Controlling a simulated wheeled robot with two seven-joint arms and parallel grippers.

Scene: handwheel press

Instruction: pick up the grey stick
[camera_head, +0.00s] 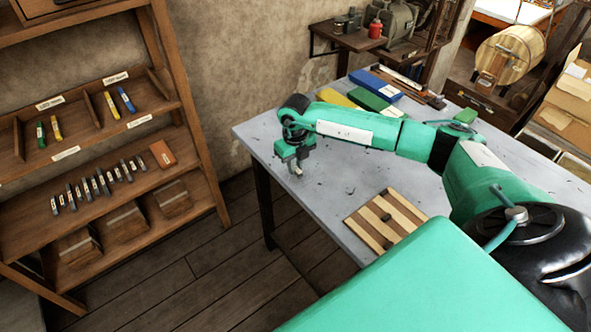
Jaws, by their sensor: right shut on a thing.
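My right gripper (297,166) points down just over the left part of the grey table. It is shut on a small greyish piece, which looks like the grey stick; the fingers hide most of it. I cannot tell whether the piece touches the tabletop. Several dark grey sticks (86,188) stand in a row on the lower shelf at the left, well apart from the gripper. My left gripper is out of view.
The grey table (335,180) carries a striped wooden board (365,228) and blue (376,84), green (368,98) and yellow (337,97) blocks at the back. A wooden shelf rack (190,150) stands at the left, with coloured sticks above and a red-brown block (163,154) below.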

